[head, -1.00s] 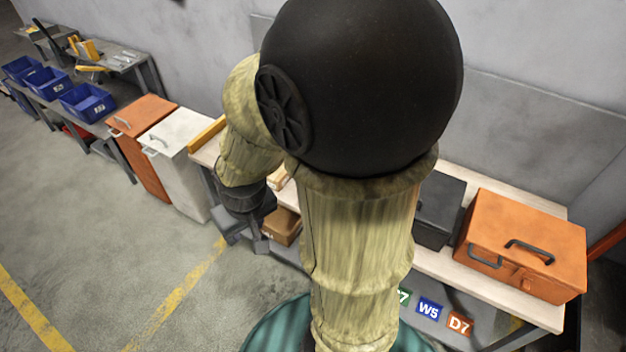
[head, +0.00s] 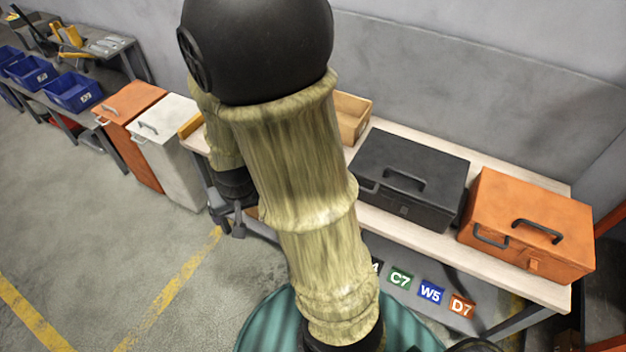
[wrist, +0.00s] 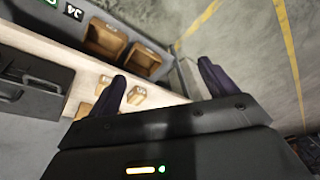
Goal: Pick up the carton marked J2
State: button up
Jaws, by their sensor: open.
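No marking J2 can be read in either view. In the wrist view, small tan cartons (wrist: 136,95) and (wrist: 103,82) lie on the pale bench top near the left finger, and their markings are too small to read. My gripper (wrist: 162,74) is open, with its two dark fingers spread apart and nothing between them. The cartons are beside and beyond its left finger; I cannot tell the exact height gap. In the head view my gripper (head: 239,222) hangs at the bench's left end, partly behind my arm, which hides much of the bench top.
A black case (head: 412,180) and an orange case (head: 527,222) stand on the bench (head: 430,238). An open wooden box (head: 352,117) is at its back. White (head: 165,150) and orange (head: 130,135) cabinets stand left. Wooden bins (wrist: 146,60) show in the wrist view. Floor at front left is clear.

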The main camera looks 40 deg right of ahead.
jog(key=w+d+f+m+h+b, duration=0.2)
jog(key=d+f+b, duration=0.15)
jog(key=f, duration=0.45)
jog(key=w+d+f+m+h+b, duration=0.2)
jog(key=d+f+m+b, duration=0.15)
jog(key=f, duration=0.45)
jog(key=w+d+f+m+h+b, duration=0.2)
jog(key=d+f+b, duration=0.15)
jog(key=f, duration=0.35)
jog(key=w+d+f+m+t+h+b, duration=0.2)
jog(key=d+t+h+b, duration=0.3)
jog(key=d+h+b, duration=0.3)
jog(key=shift+w+d+f+h+b, duration=0.4)
jog(key=shift+w+h+b, duration=0.2)
jog(key=shift+h+b, duration=0.45)
jog(key=p+x, duration=0.1)
jog(key=x, duration=1.1)
jog(key=shift+w, duration=0.1)
